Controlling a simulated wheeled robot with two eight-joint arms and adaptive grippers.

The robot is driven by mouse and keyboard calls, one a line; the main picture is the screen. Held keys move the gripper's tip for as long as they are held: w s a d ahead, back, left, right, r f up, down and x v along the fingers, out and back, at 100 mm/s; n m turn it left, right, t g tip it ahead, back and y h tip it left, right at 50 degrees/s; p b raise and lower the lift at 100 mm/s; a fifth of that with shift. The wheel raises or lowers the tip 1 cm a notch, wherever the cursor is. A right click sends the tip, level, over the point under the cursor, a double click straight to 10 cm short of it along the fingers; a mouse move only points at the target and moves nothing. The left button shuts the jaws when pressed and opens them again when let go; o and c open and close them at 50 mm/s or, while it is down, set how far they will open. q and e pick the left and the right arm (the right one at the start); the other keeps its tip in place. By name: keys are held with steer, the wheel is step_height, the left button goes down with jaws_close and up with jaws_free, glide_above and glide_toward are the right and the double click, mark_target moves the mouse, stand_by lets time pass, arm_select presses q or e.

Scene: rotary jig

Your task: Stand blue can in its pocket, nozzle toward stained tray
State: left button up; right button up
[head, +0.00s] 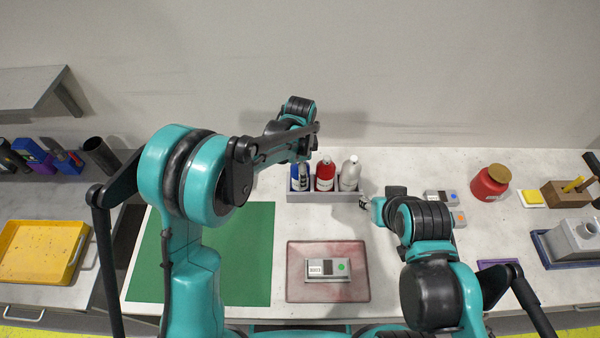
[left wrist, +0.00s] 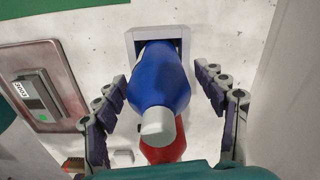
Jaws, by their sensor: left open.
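The blue can (head: 300,183) stands in the left pocket of the grey holder (head: 325,197). In the left wrist view the blue can (left wrist: 160,75) shows its white top (left wrist: 158,126), and its base is in the pocket. The stained tray (head: 298,290) lies in front of the holder. My right gripper (head: 364,203) is right of the holder; its jaws are too small to read.
A red bottle (head: 325,178) and a silver bottle (head: 349,176) fill the other pockets. A labelled grey device (head: 328,267) lies on the stained tray. A green mat (head: 255,240) is on the left. A red jar (head: 488,183) stands at the back right.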

arm_select(q)
step_height(320, 180, up, 10)
steer(key=shift+f+p, duration=0.1)
steer(key=shift+p, duration=0.8)
steer(key=shift+s+a+r, duration=0.1)
steer(key=shift+s+r, duration=0.05)
steer(key=shift+r, duration=0.25)
steer(key=s+a+r+n+t, duration=0.3)
steer(key=s+a+n, duration=0.5)
steer(key=s, duration=0.1)
steer(key=s+a+r+n+t, duration=0.3)
steer(key=s+a+n+t, duration=0.1)
steer(key=s+a+n, duration=0.4)
steer(key=shift+s+a, duration=0.8)
steer(key=shift+s, duration=0.15)
step_height(320, 180, down, 9)
steer(key=b, duration=0.9)
steer(key=shift+f, duration=0.15)
